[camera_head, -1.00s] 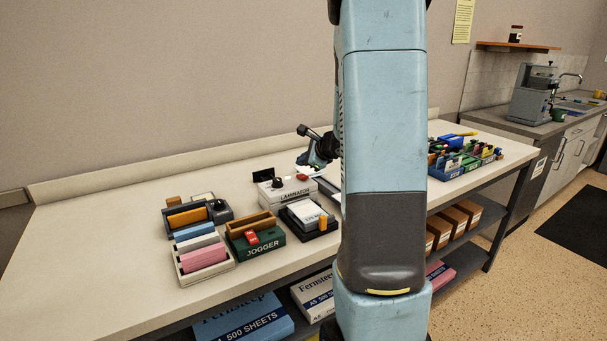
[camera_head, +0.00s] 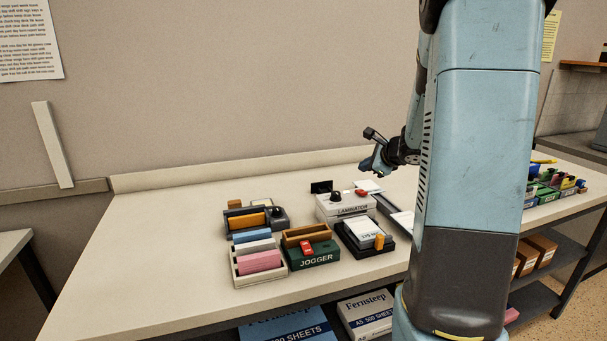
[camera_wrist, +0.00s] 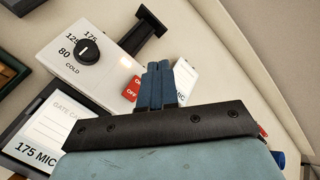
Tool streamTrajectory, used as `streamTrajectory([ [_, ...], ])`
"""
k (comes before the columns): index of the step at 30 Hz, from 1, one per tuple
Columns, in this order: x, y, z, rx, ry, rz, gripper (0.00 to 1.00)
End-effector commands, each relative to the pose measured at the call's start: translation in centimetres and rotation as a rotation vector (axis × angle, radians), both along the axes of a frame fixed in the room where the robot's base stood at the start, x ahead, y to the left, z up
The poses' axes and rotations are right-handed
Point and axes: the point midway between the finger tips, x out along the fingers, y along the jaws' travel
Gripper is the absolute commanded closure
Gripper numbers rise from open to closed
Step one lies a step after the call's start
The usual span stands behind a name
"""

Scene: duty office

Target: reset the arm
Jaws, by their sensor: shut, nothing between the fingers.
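My arm stands in the right half of the head view and hides part of the table behind it. My gripper (camera_head: 373,163) is raised above the table, to the right of the laminator (camera_head: 343,207). In the wrist view my gripper (camera_wrist: 158,70) has its blue fingers together with nothing between them. Beyond the fingers there are the white laminator (camera_wrist: 78,62) with its black dial, its red switch and a white card (camera_wrist: 185,80). The fingers overlap the laminator's edge in that view; I cannot tell the height between them.
The table (camera_head: 140,260) also bears a green jogger (camera_head: 314,258), a tray of coloured paper stacks (camera_head: 257,263) and a black pouch tray (camera_head: 365,243). Coloured bins (camera_head: 545,190) stand at the right. Paper boxes (camera_head: 285,325) lie on the shelf below. The table's left part is bare.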

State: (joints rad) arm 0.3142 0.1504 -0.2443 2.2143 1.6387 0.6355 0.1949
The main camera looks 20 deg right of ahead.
Motion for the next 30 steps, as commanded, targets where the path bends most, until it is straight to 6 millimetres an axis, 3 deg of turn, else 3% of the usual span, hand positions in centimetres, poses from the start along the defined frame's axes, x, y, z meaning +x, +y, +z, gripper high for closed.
streamTrajectory([
  [5,-0.4,1.3,0.8,-0.024,-0.006,0.047,1.0],
  [11,-3.3,7.3,3.9,-0.163,-0.025,0.288,1.0],
  [15,-6.7,11.9,5.9,-0.3,-0.038,0.498,1.0],
  [21,-12.3,17.0,7.8,-0.514,-0.051,0.777,1.0],
  [30,-21.3,21.1,8.8,-0.877,-0.045,1.153,1.0],
])
